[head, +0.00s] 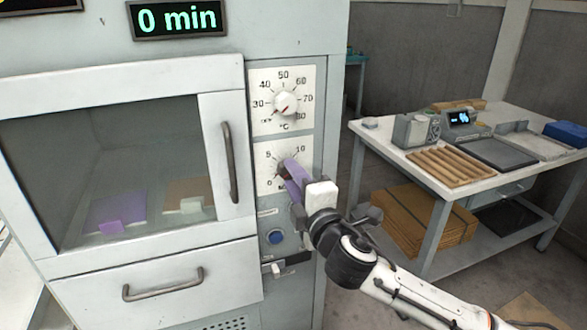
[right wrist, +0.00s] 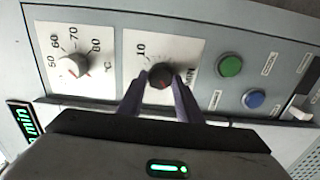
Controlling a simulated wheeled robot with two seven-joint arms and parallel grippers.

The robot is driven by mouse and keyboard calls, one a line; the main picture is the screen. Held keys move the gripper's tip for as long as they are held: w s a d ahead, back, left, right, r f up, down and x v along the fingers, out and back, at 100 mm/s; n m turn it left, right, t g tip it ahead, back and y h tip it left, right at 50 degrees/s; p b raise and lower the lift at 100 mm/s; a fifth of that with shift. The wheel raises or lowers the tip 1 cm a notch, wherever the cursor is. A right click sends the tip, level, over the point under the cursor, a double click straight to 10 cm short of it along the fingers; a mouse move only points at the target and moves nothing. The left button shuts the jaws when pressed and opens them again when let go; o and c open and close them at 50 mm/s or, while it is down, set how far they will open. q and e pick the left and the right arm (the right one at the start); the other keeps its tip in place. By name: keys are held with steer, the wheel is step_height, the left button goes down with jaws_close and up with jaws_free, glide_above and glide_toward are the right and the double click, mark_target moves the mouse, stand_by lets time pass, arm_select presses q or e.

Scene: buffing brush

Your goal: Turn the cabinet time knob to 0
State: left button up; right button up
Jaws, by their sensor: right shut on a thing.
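The grey cabinet (head: 150,40) stands at the left, with a display (head: 178,19) reading "0 min". Its time knob sits on the lower white dial (head: 263,165), marked 0, 5 and 10. In the right wrist view the time knob (right wrist: 160,77) is dark with a reddish face, between two purple fingers. My right gripper (head: 292,172) is shut on the time knob; it also shows in the right wrist view (right wrist: 160,95). In the head view the gripper hides the knob. The pointer's exact angle cannot be told. My left gripper is not in view.
The temperature knob (head: 285,103) is just above. A blue button (head: 275,237) and a green button (right wrist: 230,65) are beside the time dial. The door handle (head: 230,162) projects left of my gripper. A workbench (head: 400,158) with tools stands at the right.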

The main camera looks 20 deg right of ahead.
steer(key=shift+n+p, duration=0.55)
steer(key=shift+n, duration=0.25)
steer(key=o, duration=1)
steer(key=shift+o, duration=0.2)
steer(key=s+b, duration=0.1)
steer(key=s, duration=0.9)
steer(key=shift+s+d, duration=0.15)
steer(key=shift+d, duration=0.05)
